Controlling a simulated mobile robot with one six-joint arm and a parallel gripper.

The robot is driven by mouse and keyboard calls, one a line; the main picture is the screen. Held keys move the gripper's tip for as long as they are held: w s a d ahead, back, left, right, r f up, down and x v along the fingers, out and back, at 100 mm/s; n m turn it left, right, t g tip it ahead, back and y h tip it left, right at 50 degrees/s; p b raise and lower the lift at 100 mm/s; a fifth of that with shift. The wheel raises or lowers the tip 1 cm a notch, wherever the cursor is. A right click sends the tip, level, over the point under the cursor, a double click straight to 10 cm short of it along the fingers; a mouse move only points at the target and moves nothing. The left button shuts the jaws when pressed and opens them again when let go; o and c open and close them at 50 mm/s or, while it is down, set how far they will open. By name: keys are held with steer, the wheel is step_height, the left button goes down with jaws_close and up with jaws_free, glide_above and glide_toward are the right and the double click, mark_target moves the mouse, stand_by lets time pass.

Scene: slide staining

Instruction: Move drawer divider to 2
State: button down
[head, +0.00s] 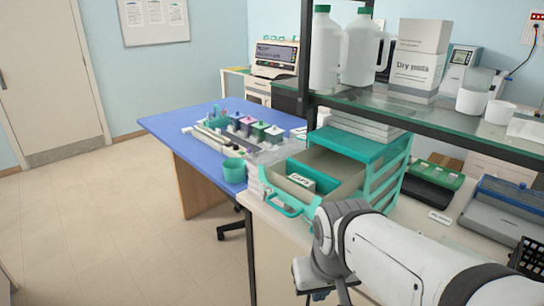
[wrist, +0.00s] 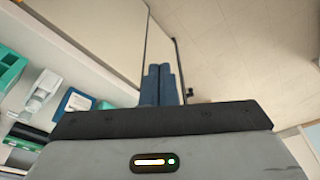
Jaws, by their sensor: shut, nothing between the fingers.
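The teal drawer unit (head: 392,165) stands on the bench with its top drawer (head: 338,166) pulled open. A teal pull handle (head: 280,204) is on the drawer's front. Inside the drawer is a teal piece (head: 314,174) with a white label, which looks like a box or the divider; I cannot tell which. No number 2 is readable. My gripper's dark blue fingers (wrist: 160,86) are together and empty in the wrist view, with floor beyond them. In the head view my arm is in front of the drawer to the lower right, and the fingers are mostly cut off.
A blue table (head: 180,125) with staining jars (head: 250,128) and a green cup (head: 234,170) stands left of the drawer. A glass shelf (head: 430,118) with bottles and boxes overhangs the bench. A green tray (head: 437,175) lies right of the unit. Open floor (head: 100,220) is at left.

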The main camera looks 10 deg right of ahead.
step_height(320, 180, up, 8)
steer(key=w+d+n+p, duration=0.1)
steer(key=w+n+p, duration=0.1)
steer(key=p, duration=0.5)
steer(key=n+h+p, duration=0.1)
steer(key=n+h, duration=0.3)
steer(key=n, duration=1.9)
glide_toward(302, 178)
steer(key=x, duration=0.4)
steer(key=d+x, duration=0.1)
steer(key=x, duration=0.1)
steer(key=shift+w+d+f+p, duration=0.1)
steer(key=shift+w+d+p, duration=0.15)
steer(key=shift+w+p, duration=0.15)
steer(key=shift+w+a, duration=0.1)
